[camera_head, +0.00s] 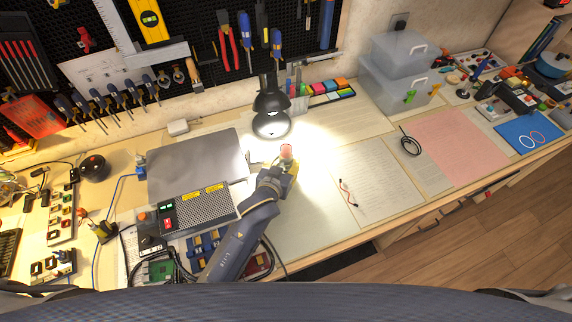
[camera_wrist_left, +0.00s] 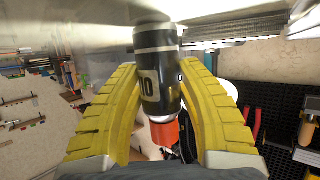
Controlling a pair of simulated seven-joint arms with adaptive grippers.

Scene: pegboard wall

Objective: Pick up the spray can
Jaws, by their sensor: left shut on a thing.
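The spray can (camera_wrist_left: 157,62) is dark with a pale band, a light number on its side and an orange-red cap. In the left wrist view it stands between the two yellow ribbed fingers of my left gripper (camera_wrist_left: 158,82), which are shut on its body. In the head view only the reddish top of the can (camera_head: 287,150) shows, at the tip of my left gripper (camera_head: 286,166) under the lamp's light. The gripper hides the can's lower part there, and I cannot tell whether its base touches the table. My right gripper is not in view.
A black desk lamp (camera_head: 271,108) stands just behind the can. A grey laptop-like panel (camera_head: 197,165) and a perforated metal box (camera_head: 200,208) lie to the left. Paper sheets (camera_head: 375,185) and a pink mat (camera_head: 455,150) lie to the right. Clear bins (camera_head: 393,92) stand at the back.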

